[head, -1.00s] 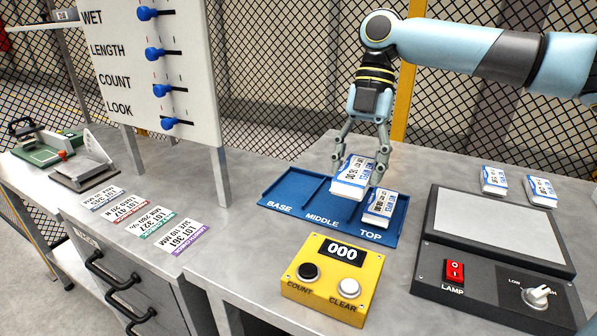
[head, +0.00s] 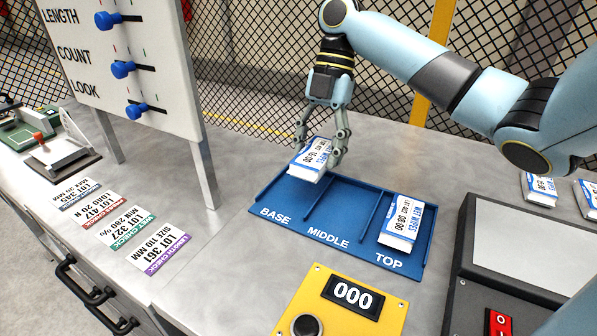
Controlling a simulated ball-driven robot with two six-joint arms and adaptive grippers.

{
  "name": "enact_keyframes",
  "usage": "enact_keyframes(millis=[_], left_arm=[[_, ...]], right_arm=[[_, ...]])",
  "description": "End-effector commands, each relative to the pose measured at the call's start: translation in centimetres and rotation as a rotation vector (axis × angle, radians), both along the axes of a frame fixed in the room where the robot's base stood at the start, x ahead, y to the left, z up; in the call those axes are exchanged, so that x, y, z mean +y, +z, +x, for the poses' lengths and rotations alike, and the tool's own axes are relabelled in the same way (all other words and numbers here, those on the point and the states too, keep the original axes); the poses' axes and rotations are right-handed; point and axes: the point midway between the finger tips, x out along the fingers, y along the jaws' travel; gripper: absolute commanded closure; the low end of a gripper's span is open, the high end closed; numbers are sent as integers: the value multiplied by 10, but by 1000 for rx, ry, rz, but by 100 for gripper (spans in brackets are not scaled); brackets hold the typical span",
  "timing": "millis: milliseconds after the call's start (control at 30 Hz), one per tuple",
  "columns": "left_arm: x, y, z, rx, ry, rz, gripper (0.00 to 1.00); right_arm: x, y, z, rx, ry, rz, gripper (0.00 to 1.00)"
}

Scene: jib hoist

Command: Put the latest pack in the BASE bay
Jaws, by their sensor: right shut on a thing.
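My right gripper (head: 322,143) is shut on a white-and-blue wet wipes pack (head: 310,161). It holds the pack tilted above the back of the blue tray (head: 345,187), over the BASE and MIDDLE side. The tray has bays marked BASE, MIDDLE and TOP. The BASE and MIDDLE bays look empty. Another wet wipes pack (head: 406,224) lies in the TOP bay, its label reading 08:00. The held pack's time print is too small to read surely. Two more packs, one of them here (head: 540,187), lie at the far right, partly hidden by my arm. My left gripper is out of view.
A yellow counter box (head: 341,303) showing 000 stands in front of the tray. A dark lamp box (head: 520,250) is at the right. A board with blue sliders (head: 125,70) stands at the left on posts. Several lot cards (head: 160,250) lie left of the tray.

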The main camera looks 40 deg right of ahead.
Motion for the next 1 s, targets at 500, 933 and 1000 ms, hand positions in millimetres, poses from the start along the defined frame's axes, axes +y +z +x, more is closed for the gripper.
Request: enact_keyframes(millis=[500,933,1000], left_arm=[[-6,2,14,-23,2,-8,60],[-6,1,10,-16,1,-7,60],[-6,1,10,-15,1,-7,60]], right_arm=[[23,-49,25,6,0,0,81],[22,-63,25,2,1,-3,47],[22,-63,26,1,1,-2,38]])
